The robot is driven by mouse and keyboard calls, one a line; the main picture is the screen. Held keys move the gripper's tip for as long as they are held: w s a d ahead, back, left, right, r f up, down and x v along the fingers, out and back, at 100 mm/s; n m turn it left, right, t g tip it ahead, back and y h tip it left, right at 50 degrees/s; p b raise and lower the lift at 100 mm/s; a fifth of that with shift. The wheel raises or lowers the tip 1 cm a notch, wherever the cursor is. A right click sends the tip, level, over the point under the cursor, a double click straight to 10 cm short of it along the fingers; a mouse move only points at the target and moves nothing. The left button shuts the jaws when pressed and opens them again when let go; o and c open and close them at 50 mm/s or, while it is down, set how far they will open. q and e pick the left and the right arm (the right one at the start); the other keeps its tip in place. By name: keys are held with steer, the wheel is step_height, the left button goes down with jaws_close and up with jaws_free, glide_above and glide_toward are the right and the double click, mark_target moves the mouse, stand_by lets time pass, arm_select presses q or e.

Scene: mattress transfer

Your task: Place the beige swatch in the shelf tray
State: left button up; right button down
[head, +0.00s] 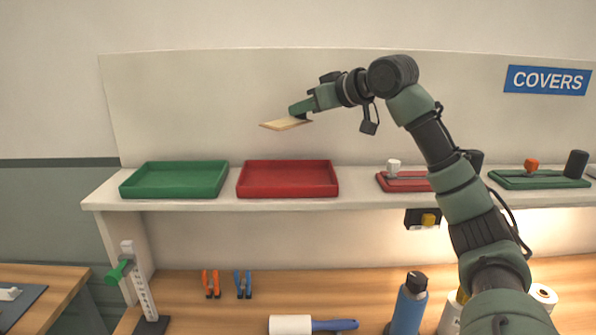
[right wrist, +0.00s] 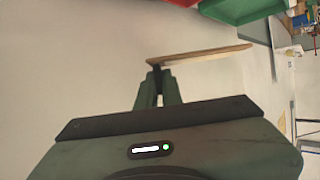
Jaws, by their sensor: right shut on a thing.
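The beige swatch (head: 285,123) is a thin flat piece, held above the shelf in the head view. My right gripper (head: 303,112) is shut on its right end. The swatch also shows in the right wrist view (right wrist: 205,53), seen nearly edge-on at the fingertips (right wrist: 158,75). On the shelf are two empty trays, a green tray (head: 175,180) at the left and a red tray (head: 288,179) beside it. The swatch hangs in the air over the red tray, touching neither tray. My left gripper is not in view.
The shelf (head: 232,203) also bears a small red holder (head: 405,181) and a green holder (head: 530,180) at the right. Below, the wooden bench (head: 190,290) has orange clips (head: 211,284), blue clips (head: 243,284), a roller (head: 292,325), a blue bottle (head: 409,305) and a height gauge (head: 143,285).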

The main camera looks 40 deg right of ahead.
step_height(320, 180, down, 14)
steer(key=b, duration=0.3)
steer(key=shift+r+b, duration=0.25)
steer(key=shift+b, duration=0.05)
steer(key=shift+f, duration=0.15)
steer(key=c, duration=1.8)
jaws_free()
steer(key=shift+c, duration=0.2)
steer(key=b+v, duration=0.4)
steer(key=v, duration=0.1)
steer(key=shift+s+f+b, duration=0.15)
steer(key=shift+b, duration=0.25)
steer(key=v, duration=0.2)
steer(key=b+v, duration=0.1)
steer(key=v, duration=0.1)
steer(key=b+v, duration=0.1)
steer(key=shift+s+r, duration=0.25)
steer(key=shift+r, duration=0.15)
steer(key=shift+s+r+b, duration=0.25)
steer(key=shift+s+b, duration=0.1)
steer(key=shift+s, duration=0.2)
